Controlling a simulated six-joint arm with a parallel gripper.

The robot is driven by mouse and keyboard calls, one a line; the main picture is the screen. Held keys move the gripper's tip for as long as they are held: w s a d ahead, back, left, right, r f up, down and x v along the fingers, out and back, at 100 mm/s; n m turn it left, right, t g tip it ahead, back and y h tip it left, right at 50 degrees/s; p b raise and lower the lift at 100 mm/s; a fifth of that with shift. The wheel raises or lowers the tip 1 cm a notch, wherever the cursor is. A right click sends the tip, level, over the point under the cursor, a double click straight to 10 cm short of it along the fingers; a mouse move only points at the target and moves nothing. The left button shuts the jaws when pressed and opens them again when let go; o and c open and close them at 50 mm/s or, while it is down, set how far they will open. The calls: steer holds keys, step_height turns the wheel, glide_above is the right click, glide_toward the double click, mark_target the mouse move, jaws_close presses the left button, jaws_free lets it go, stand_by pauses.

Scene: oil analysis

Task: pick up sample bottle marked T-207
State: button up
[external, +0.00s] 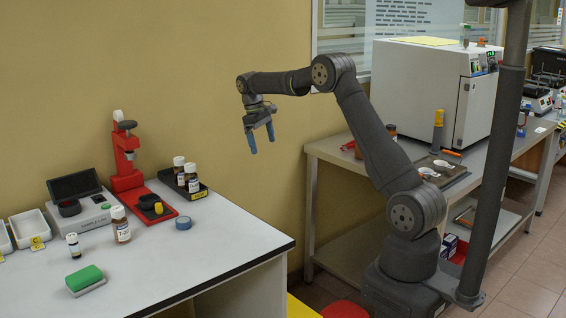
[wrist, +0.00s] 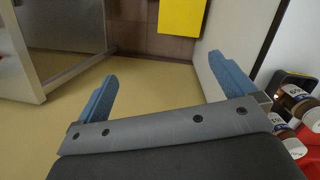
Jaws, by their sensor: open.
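Several brown sample bottles with white caps and labels stand on the white bench. One bottle (external: 121,225) stands on the bare top in front of the red press. A smaller dark bottle (external: 73,245) is to its left. Two more bottles (external: 192,178) and (external: 179,165) stand on a black tray (external: 201,191) at the back; bottles also show at the right edge of the wrist view (wrist: 296,100). The markings are too small to read, so I cannot tell which is T-207. My gripper (external: 262,145) is open and empty, its blue fingers pointing down, above and right of the bench.
A red press (external: 126,160) stands behind the bottles. A green-topped block (external: 86,279), a blue tape roll (external: 183,223) and a grey box with an open lid (external: 82,218) are on the bench. The bench's right front (external: 225,245) is clear.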

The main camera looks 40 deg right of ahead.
steer(key=shift+c, duration=0.4)
steer(key=c, duration=0.6)
steer(key=shift+a, duration=0.15)
steer(key=a+r+n+t+y, duration=0.1)
steer(key=a+r+n, duration=0.1)
steer(key=a, duration=1)
steer(key=a+r+n+t+y, duration=0.1)
steer(key=a+n+t, duration=0.1)
steer(key=a, duration=1)
steer(key=s+a+r+n+y, duration=0.15)
steer(key=s+a, duration=0.25)
steer(key=a, duration=0.5)
steer(key=s+a+r+n+y, duration=0.1)
steer(key=s+a+r+n, duration=0.15)
steer(key=a, duration=0.65)
steer(key=s+a+r+n+y, duration=0.15)
steer(key=s+a, duration=0.25)
steer(key=a, duration=0.5)
glide_toward(119, 219)
steer(key=shift+t+h, duration=0.3)
steer(key=shift+t, duration=0.1)
steer(key=x, duration=0.4)
steer(key=shift+w+d+f, duration=0.1)
steer(key=shift+w+f, duration=0.15)
steer(key=shift+f, duration=0.1)
steer(key=shift+w+x, duration=0.15)
steer(key=shift+x, duration=1.4)
steer(key=shift+w+x, duration=0.2)
steer(key=shift+x, duration=1.35)
